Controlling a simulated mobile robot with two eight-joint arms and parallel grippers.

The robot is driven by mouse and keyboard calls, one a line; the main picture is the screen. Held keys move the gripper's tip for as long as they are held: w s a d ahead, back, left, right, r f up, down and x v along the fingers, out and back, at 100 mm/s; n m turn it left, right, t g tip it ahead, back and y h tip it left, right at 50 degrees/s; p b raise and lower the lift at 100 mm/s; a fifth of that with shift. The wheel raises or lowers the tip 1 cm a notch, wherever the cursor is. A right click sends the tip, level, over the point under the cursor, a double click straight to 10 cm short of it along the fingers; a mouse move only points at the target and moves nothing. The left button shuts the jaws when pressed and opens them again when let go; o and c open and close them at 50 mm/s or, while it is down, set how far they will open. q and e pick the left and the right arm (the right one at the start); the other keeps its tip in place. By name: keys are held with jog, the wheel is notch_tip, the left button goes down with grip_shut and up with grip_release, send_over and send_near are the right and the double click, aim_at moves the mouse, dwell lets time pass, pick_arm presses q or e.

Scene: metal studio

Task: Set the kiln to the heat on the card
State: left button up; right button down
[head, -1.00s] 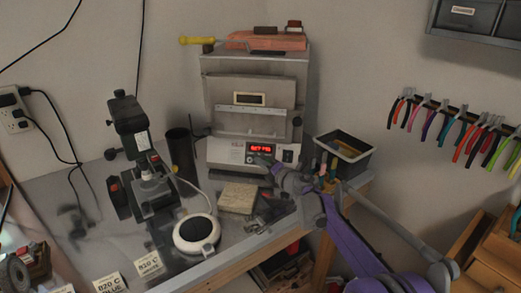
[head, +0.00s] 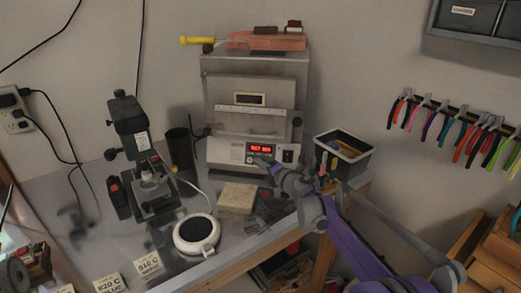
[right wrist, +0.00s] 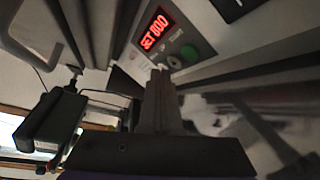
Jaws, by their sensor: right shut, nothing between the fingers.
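The kiln (head: 225,122) stands at the back of the bench with its front door closed. Its red display (head: 262,149) shows close up in the right wrist view (right wrist: 155,32) and seems to read SET 800. My left gripper is out of view.
A microscope-like stand (head: 133,150), a dark cylinder (head: 180,150) and a round white device (head: 197,235) stand left of my right arm. A pale block (head: 237,197) lies before the kiln. A black bin (head: 343,153) is right of it. Pliers (head: 440,108) hang on the wall.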

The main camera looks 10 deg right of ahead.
jog(key=shift+s+a+r+p, duration=0.15)
jog(key=shift+s+a+r, duration=0.25)
jog(key=shift+s, duration=0.45)
jog(key=shift+s+a+r+p, duration=0.15)
jog(key=shift+s+a+r, duration=0.2)
jog(key=shift+s, duration=0.5)
jog(key=shift+s+a+r+p, duration=0.15)
jog(key=shift+s+a+r, duration=0.25)
jog(key=shift+s, duration=0.45)
jog(key=shift+d, duration=0.1)
